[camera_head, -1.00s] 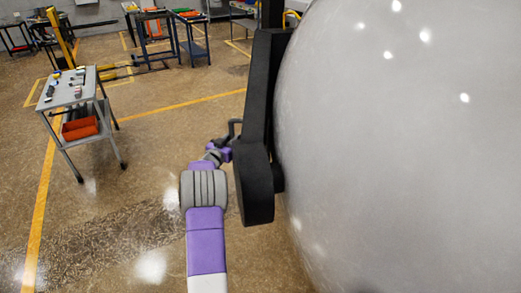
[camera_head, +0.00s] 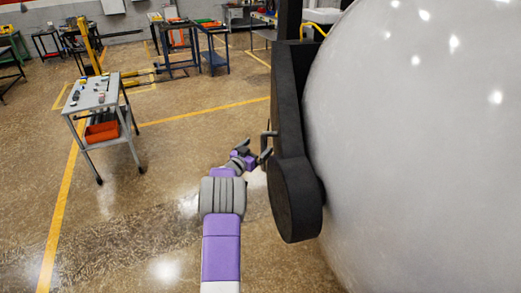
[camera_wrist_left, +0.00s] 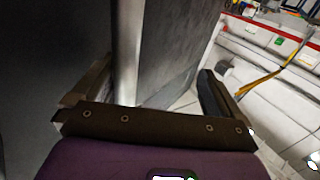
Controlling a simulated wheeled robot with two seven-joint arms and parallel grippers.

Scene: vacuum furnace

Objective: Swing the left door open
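The left door appears as a large pale grey dome (camera_head: 430,140) filling the right of the head view, with a thick black arm (camera_head: 287,130) along its left edge. A small dark handle (camera_head: 268,135) sticks out from the left side of that black arm. My left gripper (camera_head: 256,156) is just left of and below the handle, its fingers apart. In the left wrist view my gripper (camera_wrist_left: 150,92) is spread wide, with a dark panel (camera_wrist_left: 180,45) and a pale vertical strip (camera_wrist_left: 128,50) beyond and between the fingers. I see no clear grip on the handle. My right gripper is not in view.
A grey cart (camera_head: 98,97) with small items and an orange bin (camera_head: 102,131) stands to the left. Workbenches (camera_head: 210,50) stand at the back. The speckled floor (camera_head: 110,215) with yellow lines is open left of my arm.

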